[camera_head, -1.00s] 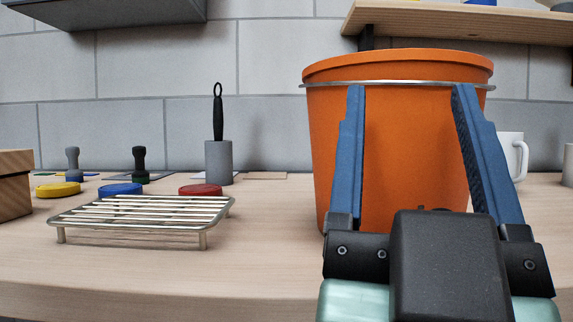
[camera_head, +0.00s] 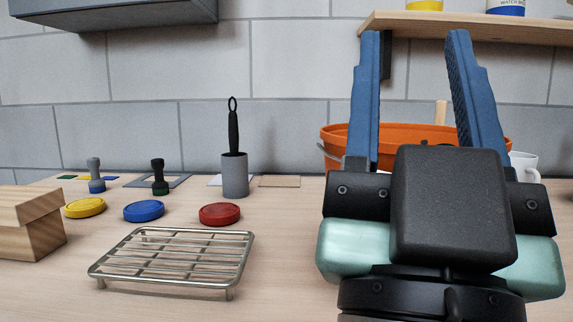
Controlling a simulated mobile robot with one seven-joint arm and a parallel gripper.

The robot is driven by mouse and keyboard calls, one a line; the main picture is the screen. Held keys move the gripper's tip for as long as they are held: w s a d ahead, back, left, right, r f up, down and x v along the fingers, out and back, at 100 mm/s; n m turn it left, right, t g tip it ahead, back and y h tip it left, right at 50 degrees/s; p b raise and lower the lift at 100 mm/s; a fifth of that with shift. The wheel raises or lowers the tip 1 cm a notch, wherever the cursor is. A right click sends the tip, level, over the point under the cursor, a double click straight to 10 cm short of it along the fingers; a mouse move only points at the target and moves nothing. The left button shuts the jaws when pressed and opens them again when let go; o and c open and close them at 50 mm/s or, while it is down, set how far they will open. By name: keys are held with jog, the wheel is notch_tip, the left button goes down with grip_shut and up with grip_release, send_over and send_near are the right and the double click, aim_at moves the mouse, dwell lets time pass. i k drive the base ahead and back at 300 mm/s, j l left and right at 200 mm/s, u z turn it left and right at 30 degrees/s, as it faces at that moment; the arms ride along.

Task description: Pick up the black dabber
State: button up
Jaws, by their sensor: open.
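The black dabber (camera_head: 159,176) stands upright on the counter at left, with a black knob and neck and a dark green lower end. It is behind the blue round pad and in front of a grey-framed sheet. A similar grey dabber (camera_head: 95,174) with a blue lower end stands to its left. My gripper (camera_head: 417,36) is at the right, its two blue fingers pointing up, spread apart with nothing between them. It is well to the right of the black dabber and nearer the camera.
Yellow (camera_head: 85,207), blue (camera_head: 144,210) and red (camera_head: 220,214) round pads lie before the dabbers. A wire rack (camera_head: 172,258) stands in front. A grey holder (camera_head: 235,176) holds a black-handled tool. A wooden box (camera_head: 30,222) is at left. An orange bucket (camera_head: 340,135) is behind my gripper.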

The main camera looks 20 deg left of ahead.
aim_at(160, 187)
jog(key=i+u, duration=0.15)
jog(key=u, duration=1.3)
